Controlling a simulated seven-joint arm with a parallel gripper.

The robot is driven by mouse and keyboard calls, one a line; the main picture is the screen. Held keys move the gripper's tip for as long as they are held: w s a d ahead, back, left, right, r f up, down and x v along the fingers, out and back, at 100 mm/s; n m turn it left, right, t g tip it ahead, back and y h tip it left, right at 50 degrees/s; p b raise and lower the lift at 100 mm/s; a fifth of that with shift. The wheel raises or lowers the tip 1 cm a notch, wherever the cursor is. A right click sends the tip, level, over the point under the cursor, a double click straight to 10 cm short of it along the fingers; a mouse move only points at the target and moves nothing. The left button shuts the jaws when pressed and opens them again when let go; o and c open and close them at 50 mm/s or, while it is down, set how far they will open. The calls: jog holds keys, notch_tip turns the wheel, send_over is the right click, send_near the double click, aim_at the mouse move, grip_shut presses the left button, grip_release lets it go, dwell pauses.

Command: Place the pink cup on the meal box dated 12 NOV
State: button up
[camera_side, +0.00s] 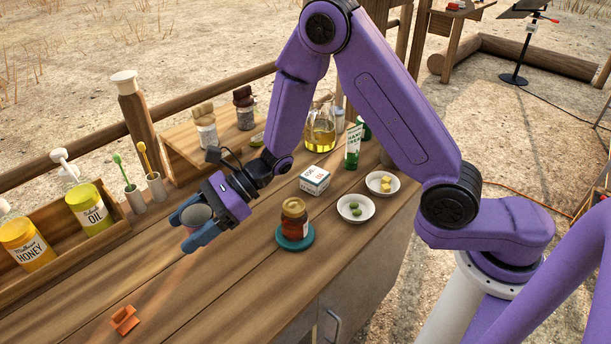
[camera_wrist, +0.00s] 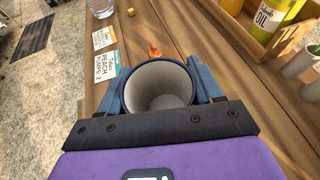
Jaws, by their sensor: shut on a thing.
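My gripper (camera_side: 188,228) is shut on a cup (camera_side: 197,215) and holds it above the wooden counter at the left. In the wrist view the cup (camera_wrist: 160,84) has a pale, empty inside and a dark rim, with a finger on each side. Its outer side is mostly hidden, with a dull pinkish tint in the side view. No box with a readable 12 NOV date shows. In the wrist view a white and teal labelled item (camera_wrist: 103,66) and a yellow and white one (camera_wrist: 104,37) lie beyond the cup, to its left; I cannot tell whether they are meal boxes.
An orange piece (camera_side: 124,320) lies on the counter. A brown jar (camera_side: 293,217) stands on a teal disc (camera_side: 296,243). A white carton (camera_side: 314,180) and small bowls (camera_side: 356,209) stand to the right. A wooden tray (camera_side: 118,239) holds jars at the left.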

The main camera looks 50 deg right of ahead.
jog(key=w+d+r+m+t, duration=0.1)
jog(key=w+d+r+t, duration=0.1)
jog(key=d, duration=1)
jog(key=s+d+r+m+t+h, duration=0.25)
jog(key=s+d, duration=0.35)
jog(key=d, duration=0.5)
jog(key=s+d+r+m+t+h, duration=0.1)
jog(key=s+d+r+m+t, duration=0.15)
jog(key=s+d, duration=0.7)
send_over(308, 174)
jog(key=shift+g, duration=0.3)
notch_tip(308, 174, down, 11)
jog(key=shift+s+r, duration=0.15)
jog(key=shift+r, duration=0.05)
jog(key=shift+f, duration=1.7)
jog(key=shift+f, duration=0.1)
jog(key=o, duration=1.1)
jog(key=shift+c, duration=0.2)
